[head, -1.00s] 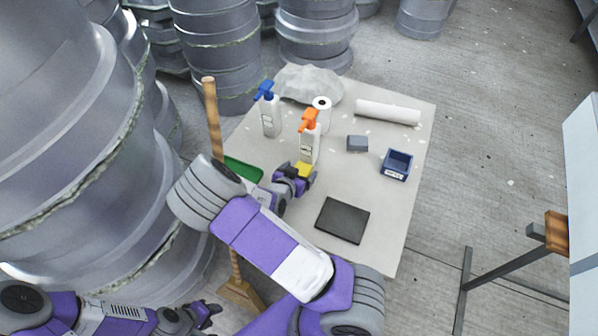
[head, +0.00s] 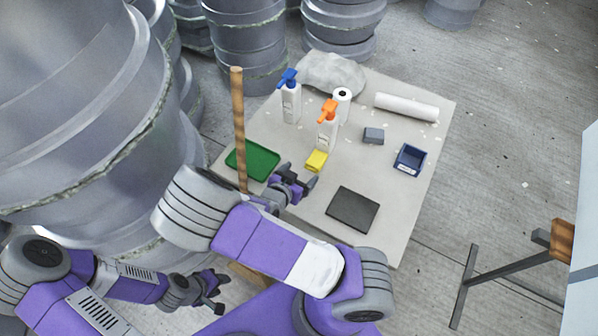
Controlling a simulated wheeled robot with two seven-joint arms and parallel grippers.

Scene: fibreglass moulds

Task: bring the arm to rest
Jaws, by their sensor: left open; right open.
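My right gripper (head: 303,183) is open and empty above the table (head: 395,225), just in front of a small yellow block (head: 316,160). There is a gap between its fingers and the block. The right arm reaches across the lower middle of the head view and hides part of the table's near left edge. My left gripper (head: 218,292) is open and empty, low and left of the table, at the lower left of the head view.
A wooden pole (head: 238,120) stands upright close to the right arm, beside a green tray (head: 253,161). Orange-topped (head: 327,130) and blue-topped (head: 290,100) spray bottles stand behind. A dark flat pad (head: 353,209) lies right of the gripper. Large grey moulds (head: 75,110) crowd the left.

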